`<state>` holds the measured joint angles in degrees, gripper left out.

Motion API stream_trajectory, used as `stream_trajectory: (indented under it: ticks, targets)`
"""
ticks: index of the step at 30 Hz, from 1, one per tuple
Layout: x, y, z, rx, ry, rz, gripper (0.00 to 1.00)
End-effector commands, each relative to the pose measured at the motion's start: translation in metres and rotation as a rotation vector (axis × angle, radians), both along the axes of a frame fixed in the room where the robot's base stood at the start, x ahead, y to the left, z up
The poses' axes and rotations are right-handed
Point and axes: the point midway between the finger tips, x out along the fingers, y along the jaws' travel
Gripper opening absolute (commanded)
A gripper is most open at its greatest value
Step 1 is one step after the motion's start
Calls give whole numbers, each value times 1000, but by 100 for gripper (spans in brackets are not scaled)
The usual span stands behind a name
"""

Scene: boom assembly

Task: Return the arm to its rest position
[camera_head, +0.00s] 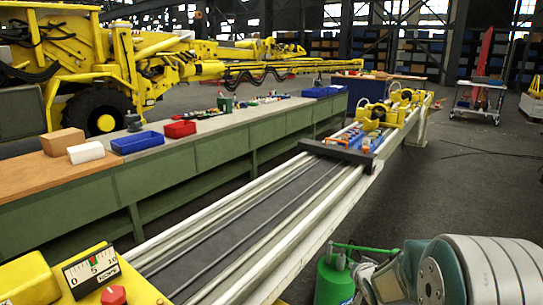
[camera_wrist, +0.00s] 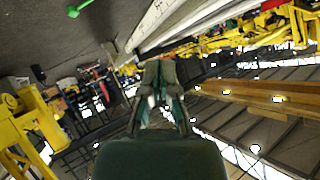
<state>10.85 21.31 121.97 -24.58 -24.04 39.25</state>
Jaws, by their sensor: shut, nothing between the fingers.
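My arm (camera_head: 470,270) shows at the lower right of the head view as a thick grey and teal folded part, close to the camera. My gripper (camera_wrist: 160,68) is in the middle of the wrist view, with its dark fingers drawn together and nothing between them. The wrist picture is tilted, with floor at the upper left and roof beams at the lower right. I cannot make out the fingertips in the head view.
A long boom rail (camera_head: 240,225) runs away ahead of me. A green workbench (camera_head: 190,160) with bins stands to its left. A green canister (camera_head: 333,280) is close beside my arm. A yellow machine (camera_head: 120,70) stands behind. Floor at right is open.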

Motion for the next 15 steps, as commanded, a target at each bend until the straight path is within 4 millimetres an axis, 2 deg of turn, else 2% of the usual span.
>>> stream_trajectory:
  ticks: [1,6,11,15]
  targets:
    - [-9,2,18,-29,12,-4,0]
    - [-49,8,59,-120,94,-15,0]
    - [-95,17,91,-182,178,-8,0]
    - [-141,26,112,-221,253,15,0]
